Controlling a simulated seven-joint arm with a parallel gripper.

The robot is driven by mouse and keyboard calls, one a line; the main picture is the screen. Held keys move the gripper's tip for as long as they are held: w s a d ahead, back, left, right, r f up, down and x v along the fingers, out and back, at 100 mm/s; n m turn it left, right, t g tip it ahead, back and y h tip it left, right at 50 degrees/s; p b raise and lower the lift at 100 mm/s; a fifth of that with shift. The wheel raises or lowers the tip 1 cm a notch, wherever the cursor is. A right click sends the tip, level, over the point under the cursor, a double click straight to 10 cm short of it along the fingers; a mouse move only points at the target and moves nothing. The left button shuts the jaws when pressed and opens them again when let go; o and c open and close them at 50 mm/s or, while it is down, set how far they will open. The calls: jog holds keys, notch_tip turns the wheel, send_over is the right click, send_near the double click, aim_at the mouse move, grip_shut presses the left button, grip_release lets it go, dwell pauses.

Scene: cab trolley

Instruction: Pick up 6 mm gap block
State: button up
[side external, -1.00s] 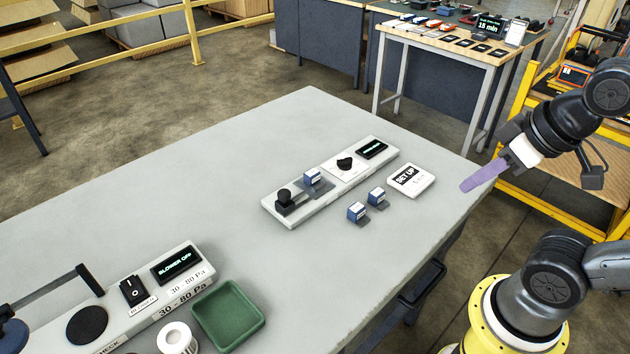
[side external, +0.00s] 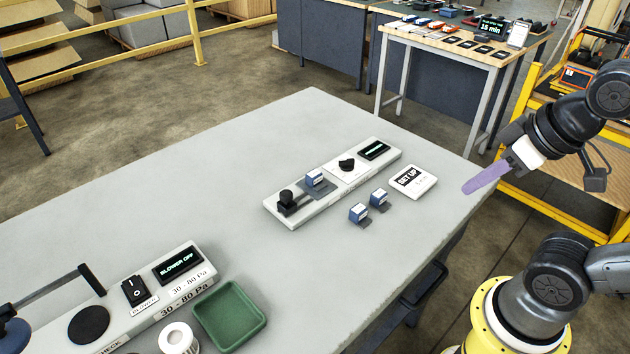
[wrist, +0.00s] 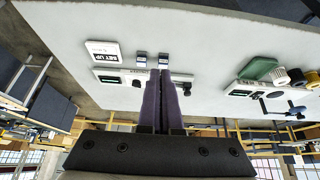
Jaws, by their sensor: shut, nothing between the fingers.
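Several small blue blocks with white labels are in the side view. One block (side external: 316,178) sits on the long grey fixture (side external: 345,185). Two more, a left block (side external: 358,213) and a right block (side external: 379,198), stand on the table in front of it, each with a dark flat piece. The labels are too small to tell which is the 6 mm one. The two loose blocks also show in the wrist view, left (wrist: 141,58) and right (wrist: 164,59). My gripper (side external: 468,190), with purple fingers, is shut and empty beyond the table's right edge, apart from the blocks; its fingers (wrist: 160,72) lie together.
A white SET UP sign (side external: 413,181) lies right of the loose blocks. The fixture carries a black knob, a dial and a small display. A green tray (side external: 230,316) and a blower panel (side external: 165,292) are at the front left. The middle of the grey table (side external: 200,190) is clear.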

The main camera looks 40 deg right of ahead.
jog(key=o, duration=1)
jog(key=shift+o, duration=0.2)
